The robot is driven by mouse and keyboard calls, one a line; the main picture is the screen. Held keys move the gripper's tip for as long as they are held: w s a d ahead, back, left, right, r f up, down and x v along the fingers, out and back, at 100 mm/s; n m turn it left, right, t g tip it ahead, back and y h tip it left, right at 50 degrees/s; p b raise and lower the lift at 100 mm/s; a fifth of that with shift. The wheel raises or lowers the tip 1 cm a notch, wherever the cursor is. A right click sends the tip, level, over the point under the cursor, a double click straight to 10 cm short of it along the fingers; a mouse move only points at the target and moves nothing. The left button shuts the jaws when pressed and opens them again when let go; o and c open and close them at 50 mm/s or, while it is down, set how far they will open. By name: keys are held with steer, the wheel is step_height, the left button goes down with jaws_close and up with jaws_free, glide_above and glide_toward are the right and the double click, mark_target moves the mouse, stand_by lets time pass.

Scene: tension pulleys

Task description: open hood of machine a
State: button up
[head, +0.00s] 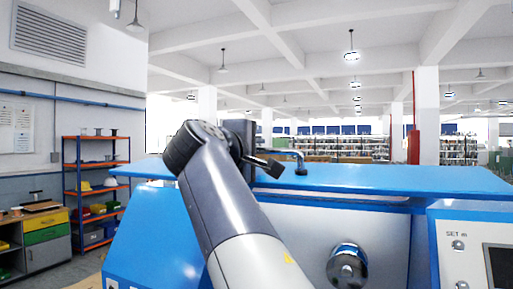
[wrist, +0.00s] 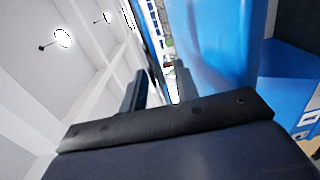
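Machine a appears as a large blue machine, and its hood (head: 400,180) is a long flat blue panel across the top. The hood looks level and down. A grey bent handle (head: 290,154) with a black foot stands on the hood, its left end hidden behind my gripper. My gripper (head: 266,164) is just above the hood, left of the handle. In the wrist view my gripper (wrist: 160,88) has its two dark fingers apart with background showing between them. A blue surface (wrist: 225,45) lies close to the right finger. I cannot tell whether anything touches.
A chrome round part (head: 347,266) sits on the machine's front. A control panel (head: 472,250) is at the right. An orange shelf rack (head: 98,188) and a drawer cabinet (head: 40,238) stand at the left.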

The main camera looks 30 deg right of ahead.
steer(key=shift+w+d, duration=0.1)
jaws_close()
stand_by(0.3)
